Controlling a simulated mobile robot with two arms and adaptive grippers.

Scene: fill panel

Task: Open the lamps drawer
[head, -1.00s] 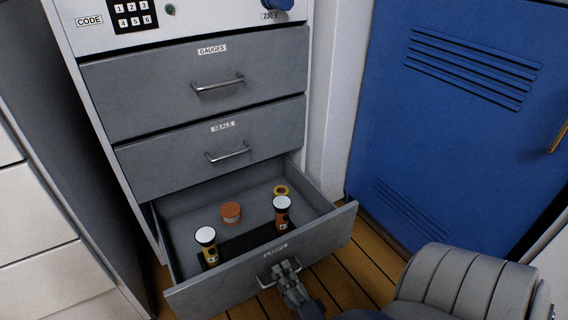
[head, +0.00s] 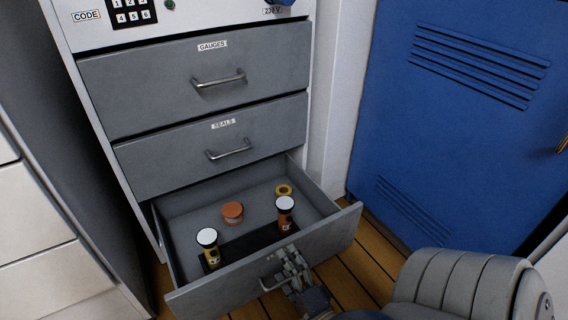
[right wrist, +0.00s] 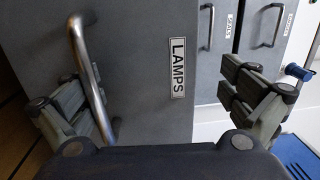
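The lamps drawer (head: 225,288) is the lowest grey drawer and stands pulled well out. Its LAMPS label (right wrist: 178,68) shows in the right wrist view. My right gripper (head: 290,262) is at the drawer's front, over the right part of the handle. In the right wrist view my gripper (right wrist: 160,85) has its fingers wide apart. The lamps drawer's bar handle (right wrist: 86,65) is by the left finger, and I cannot tell whether they touch. Two white-capped canisters, a yellow one (head: 210,254) and an orange-brown one (head: 285,216), stand in the drawer. My left gripper is not in view.
The seals drawer (head: 165,165) and gauges drawer (head: 150,88) above are shut. An orange tub (head: 232,212) and a yellow ring (head: 284,190) are also in the open drawer. A blue locker (head: 440,130) stands at the right. Some wooden floor (head: 345,280) is clear.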

